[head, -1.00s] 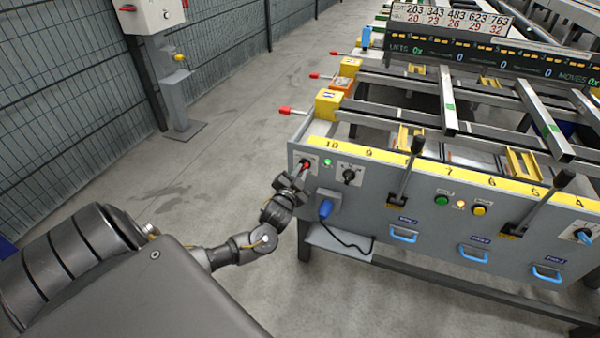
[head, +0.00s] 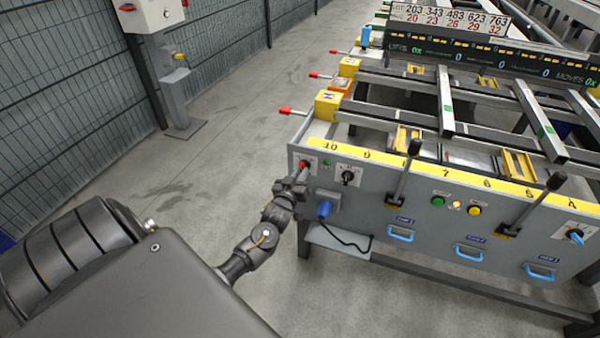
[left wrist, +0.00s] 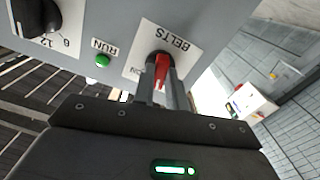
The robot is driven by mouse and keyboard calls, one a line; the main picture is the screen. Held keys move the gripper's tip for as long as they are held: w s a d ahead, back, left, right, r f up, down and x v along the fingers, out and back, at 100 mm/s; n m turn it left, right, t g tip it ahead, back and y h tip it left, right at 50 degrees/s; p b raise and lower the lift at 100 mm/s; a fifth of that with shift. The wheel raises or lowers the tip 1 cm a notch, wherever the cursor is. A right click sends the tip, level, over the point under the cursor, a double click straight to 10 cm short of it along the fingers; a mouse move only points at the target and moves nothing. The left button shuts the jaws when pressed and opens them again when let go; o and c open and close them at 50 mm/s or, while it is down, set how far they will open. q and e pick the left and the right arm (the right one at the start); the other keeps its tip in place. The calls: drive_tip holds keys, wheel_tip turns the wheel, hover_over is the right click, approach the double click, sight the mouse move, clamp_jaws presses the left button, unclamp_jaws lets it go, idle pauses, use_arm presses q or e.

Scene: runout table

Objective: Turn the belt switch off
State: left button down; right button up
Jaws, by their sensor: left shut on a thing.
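The belt switch (left wrist: 161,72) is a small red lever on a white plate marked BELTS, with ON lettered at one side. In the head view the red lever (head: 304,164) shows at the left end of the grey front panel. My left gripper (left wrist: 162,92) is shut on the red lever, one finger on each side of it. In the head view my left gripper (head: 292,184) is at the panel's left end. A green lamp (left wrist: 102,60) marked RUN is lit beside the switch plate. My right gripper is not in view.
A black rotary knob (head: 347,178) sits right of the switch. Tall black levers (head: 402,180) rise farther right. Open floor (head: 200,200) lies left of the table.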

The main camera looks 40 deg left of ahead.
use_arm(q)
drive_tip(key=n+p, duration=0.1)
drive_tip(key=n, duration=0.5)
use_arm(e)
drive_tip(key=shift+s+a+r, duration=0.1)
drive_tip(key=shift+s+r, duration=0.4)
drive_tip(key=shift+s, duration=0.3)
use_arm(q)
drive_tip(key=c, duration=1.4)
unclamp_jaws()
drive_tip(key=shift+c, duration=0.2)
drive_tip(key=v, duration=1)
drive_tip(key=shift+s+d, duration=0.25)
drive_tip(key=shift+s, duration=0.1)
